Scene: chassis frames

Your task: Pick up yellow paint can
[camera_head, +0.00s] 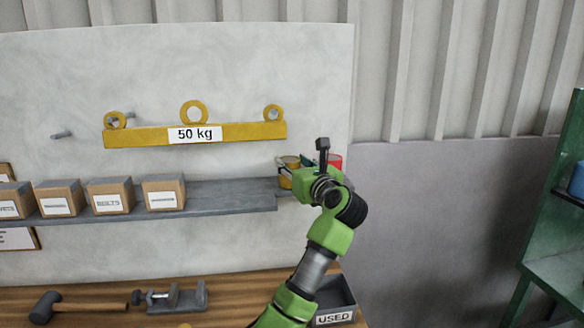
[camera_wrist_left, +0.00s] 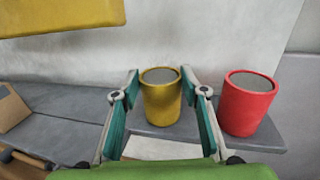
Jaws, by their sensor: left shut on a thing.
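The yellow paint can (camera_wrist_left: 162,103) is an upright cylinder with a grey top. In the left wrist view it stands between the two teal-lined fingers of my left gripper (camera_wrist_left: 160,88), which is shut on it. The can is at the right end of the grey wall shelf; I cannot tell whether its base touches the shelf. In the head view only part of the yellow can (camera_head: 291,161) shows behind my left gripper (camera_head: 297,175). My right gripper is in neither view.
A red can (camera_wrist_left: 247,103) stands close to the right on the shelf (camera_wrist_left: 65,130). A yellow 50 kg beam (camera_head: 150,136) hangs above. Labelled boxes (camera_head: 110,196) line the shelf's left. Below are a workbench (camera_head: 230,290), a mallet (camera_head: 45,307) and a USED bin (camera_head: 335,300).

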